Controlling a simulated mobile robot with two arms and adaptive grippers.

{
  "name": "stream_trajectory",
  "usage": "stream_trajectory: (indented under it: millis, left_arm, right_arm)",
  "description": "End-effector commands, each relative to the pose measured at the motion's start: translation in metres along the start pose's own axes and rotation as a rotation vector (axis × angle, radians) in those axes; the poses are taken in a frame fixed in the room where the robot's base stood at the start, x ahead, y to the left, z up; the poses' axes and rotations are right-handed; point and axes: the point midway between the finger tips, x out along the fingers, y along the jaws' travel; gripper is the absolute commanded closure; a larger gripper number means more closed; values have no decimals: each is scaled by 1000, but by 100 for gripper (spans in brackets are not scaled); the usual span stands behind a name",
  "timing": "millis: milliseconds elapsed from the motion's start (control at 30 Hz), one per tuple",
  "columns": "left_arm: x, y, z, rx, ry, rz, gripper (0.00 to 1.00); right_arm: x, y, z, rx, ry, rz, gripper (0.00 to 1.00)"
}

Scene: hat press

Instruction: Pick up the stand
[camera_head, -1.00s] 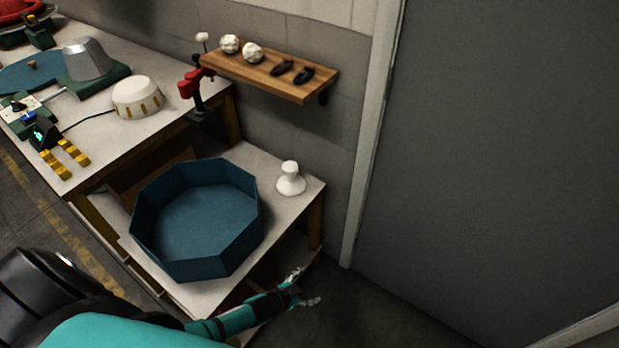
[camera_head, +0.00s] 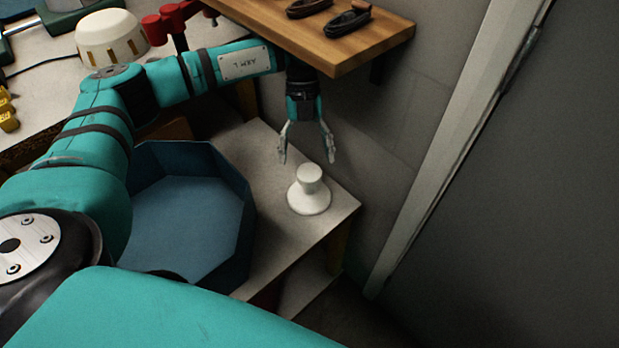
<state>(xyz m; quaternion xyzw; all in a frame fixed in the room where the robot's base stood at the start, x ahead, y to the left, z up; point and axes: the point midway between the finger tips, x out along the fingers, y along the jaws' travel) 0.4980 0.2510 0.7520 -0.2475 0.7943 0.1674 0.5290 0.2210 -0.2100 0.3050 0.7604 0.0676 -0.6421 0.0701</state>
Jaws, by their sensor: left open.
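The white stand (camera_head: 309,196) is upright on the right part of the low white table (camera_head: 268,245). It has a wide round base and a narrower rounded top. My left gripper (camera_head: 308,158) is open and empty, with its fingers pointing down. In the picture it sits just above the stand, with the fingertips apart to either side of the stand's top. It does not appear to touch the stand. My right gripper is not in view.
A blue octagonal bin (camera_head: 205,215) stands left of the stand. A wooden shelf (camera_head: 345,52) with dark objects is close to my left wrist. A wall and door (camera_head: 520,200) are at right. A white dome (camera_head: 112,38) sits on the workbench.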

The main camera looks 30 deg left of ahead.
Motion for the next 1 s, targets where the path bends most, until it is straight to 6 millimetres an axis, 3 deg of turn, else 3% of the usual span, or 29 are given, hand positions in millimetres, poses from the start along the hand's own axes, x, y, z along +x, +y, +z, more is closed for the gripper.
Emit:
stream_trajectory:
  millis: [500,767,1000]
  left_arm:
    - [65,-4,-2,2,3,0,21]
    - [69,-4,-2,2,2,-3,21]
    - [69,-4,-2,2,2,-3,50]
  right_arm:
    - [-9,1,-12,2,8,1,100]
    - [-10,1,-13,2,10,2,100]
    - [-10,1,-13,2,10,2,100]
